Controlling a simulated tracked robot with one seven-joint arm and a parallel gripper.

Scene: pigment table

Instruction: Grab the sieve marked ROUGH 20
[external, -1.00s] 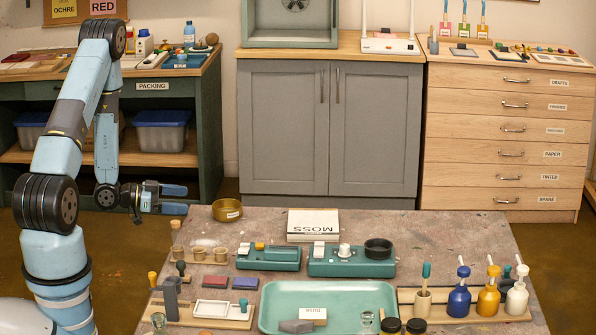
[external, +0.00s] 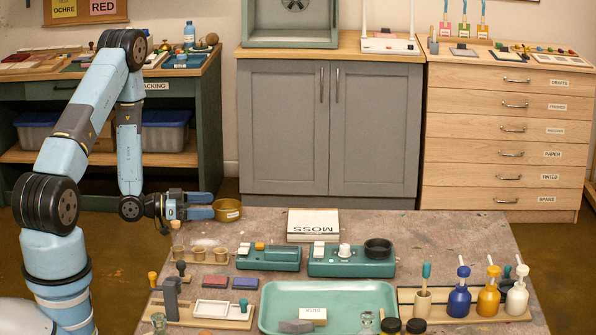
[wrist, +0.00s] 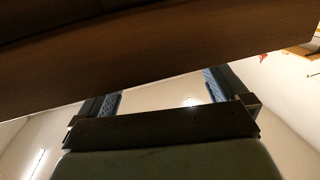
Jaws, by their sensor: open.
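A round brass-coloured sieve (external: 227,210) stands at the far left corner of the work table in the external view. A small label shows on its side, too small to read. My gripper (external: 208,205) is open, level, just left of the sieve, with its fingertips pointing right at the sieve's side. The fingertips are close to the wall; whether they touch it I cannot tell. In the wrist view the two fingers (wrist: 162,93) stand apart with nothing clearly between them. A dark brown surface crosses above them, and the sieve cannot be made out there.
The work table (external: 480,235) holds a white MOSS box (external: 313,225), two green devices (external: 350,262), small cups (external: 198,253) and a green tray (external: 275,292). A patch between sieve and MOSS box is bare. A grey cabinet (external: 370,130) stands behind.

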